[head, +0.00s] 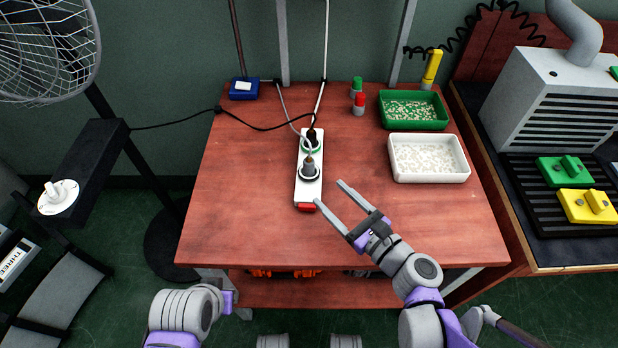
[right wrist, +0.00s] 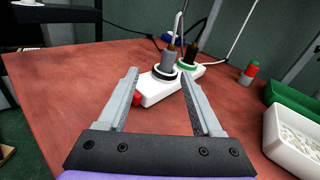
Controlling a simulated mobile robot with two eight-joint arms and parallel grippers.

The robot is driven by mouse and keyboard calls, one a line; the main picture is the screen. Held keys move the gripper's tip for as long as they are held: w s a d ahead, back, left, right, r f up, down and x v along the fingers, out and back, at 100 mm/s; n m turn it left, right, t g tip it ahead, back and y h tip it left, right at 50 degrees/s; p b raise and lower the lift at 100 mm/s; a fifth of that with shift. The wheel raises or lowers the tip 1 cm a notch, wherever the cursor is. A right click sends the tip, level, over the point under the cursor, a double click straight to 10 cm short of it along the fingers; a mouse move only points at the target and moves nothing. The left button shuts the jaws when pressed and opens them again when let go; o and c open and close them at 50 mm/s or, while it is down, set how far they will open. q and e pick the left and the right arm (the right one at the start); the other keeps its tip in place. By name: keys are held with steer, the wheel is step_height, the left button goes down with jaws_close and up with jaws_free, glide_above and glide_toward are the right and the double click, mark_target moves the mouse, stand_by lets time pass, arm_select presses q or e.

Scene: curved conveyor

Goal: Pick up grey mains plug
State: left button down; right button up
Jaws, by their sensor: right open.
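The grey mains plug (head: 309,167) stands upright in the near, dark-ringed socket of a white power strip (head: 303,191) on the red-brown table. It also shows in the right wrist view (right wrist: 169,62), beyond the fingertips and roughly between them. A black plug (head: 312,136) sits in the green-ringed socket just behind it. My right gripper (head: 330,192) is open and empty, to the right of the strip's near end, its fingers pointing up-left. It also shows in the right wrist view (right wrist: 160,75). My left arm shows at the bottom left, but its gripper is out of view.
A red switch (head: 306,206) is on the strip's near end.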

mark_target(312, 168)
steer(key=shift+w+d+f+m+t, duration=0.2)
steer(key=shift+w+f+m+t, duration=0.2)
steer(key=shift+m, duration=0.4)
steer(key=shift+w+r, duration=0.1)
steer(key=shift+w, duration=0.25)
steer(key=b+x, duration=0.1)
steer(key=x, duration=0.4)
steer(key=b+x, duration=0.1)
steer(key=x, duration=0.4)
steer(key=shift+w, duration=0.2)
arm_select(q)
steer(key=f, duration=0.3)
steer(key=shift+w+f, duration=0.1)
steer(key=shift+w, duration=0.1)
arm_select(e)
jaws_close()
